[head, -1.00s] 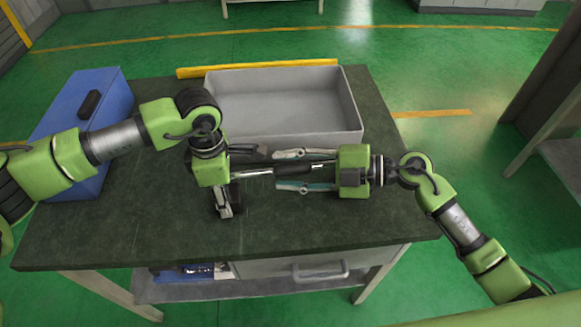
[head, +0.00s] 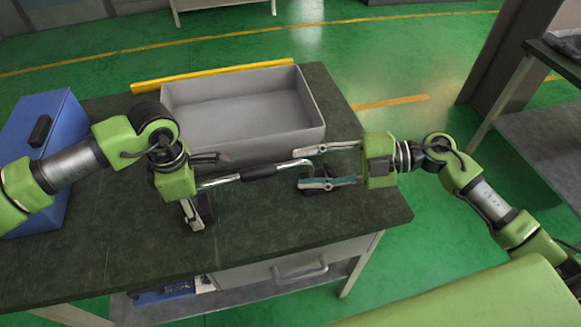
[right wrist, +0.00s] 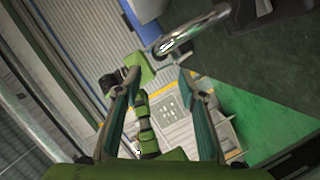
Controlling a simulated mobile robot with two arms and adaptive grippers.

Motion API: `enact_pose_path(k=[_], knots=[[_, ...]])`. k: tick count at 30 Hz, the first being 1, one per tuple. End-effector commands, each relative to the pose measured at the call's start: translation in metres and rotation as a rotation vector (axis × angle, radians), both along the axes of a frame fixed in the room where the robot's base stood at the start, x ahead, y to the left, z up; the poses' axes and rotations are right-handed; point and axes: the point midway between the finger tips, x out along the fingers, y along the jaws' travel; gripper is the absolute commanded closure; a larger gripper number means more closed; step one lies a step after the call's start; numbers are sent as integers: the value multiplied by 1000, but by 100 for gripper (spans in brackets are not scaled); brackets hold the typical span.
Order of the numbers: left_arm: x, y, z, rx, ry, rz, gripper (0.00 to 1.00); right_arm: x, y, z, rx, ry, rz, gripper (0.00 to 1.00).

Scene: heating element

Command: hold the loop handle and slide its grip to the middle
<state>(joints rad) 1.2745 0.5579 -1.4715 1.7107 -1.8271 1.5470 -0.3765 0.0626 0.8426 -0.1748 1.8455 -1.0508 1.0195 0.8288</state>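The loop handle is a shiny metal bar (head: 225,180) with a dark grip (head: 262,171) about midway along its visible length. Its bent right end also shows in the right wrist view (right wrist: 195,28). My right gripper (head: 308,168) is open and empty at the bar's right end, with its fingers apart and to the right of the grip. In the right wrist view its two fingers (right wrist: 153,85) stand wide apart, with the bar beyond them. My left gripper (head: 203,185) is at the bar's left end. Its body hides that end, so its hold cannot be told.
A grey open tray (head: 312,110) stands behind the handle, close to both grippers. A blue box (head: 60,110) is at the left of the dark table (head: 290,235). A yellow bar (head: 210,75) lies behind the tray. The table's front is clear.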

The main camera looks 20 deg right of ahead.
Motion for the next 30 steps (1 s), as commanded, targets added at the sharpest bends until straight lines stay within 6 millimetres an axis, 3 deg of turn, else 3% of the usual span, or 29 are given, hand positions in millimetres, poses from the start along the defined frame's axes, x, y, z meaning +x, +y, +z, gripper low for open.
enact_pose_path(k=[12,13,15,26,30], knots=[[1,0,1,-3,-1,1,100,-1,-4,1,-1,0,-1,63],[1,0,1,-3,-1,1,56,-1,-4,1,-1,0,-1,63],[1,0,1,-2,-1,1,39,-1,-4,1,-1,0,-1,63],[0,0,2,-1,-1,0,39,-1,-4,1,-1,0,-1,63],[1,0,15,-2,-3,0,39,-1,-4,1,-1,0,-1,63]])
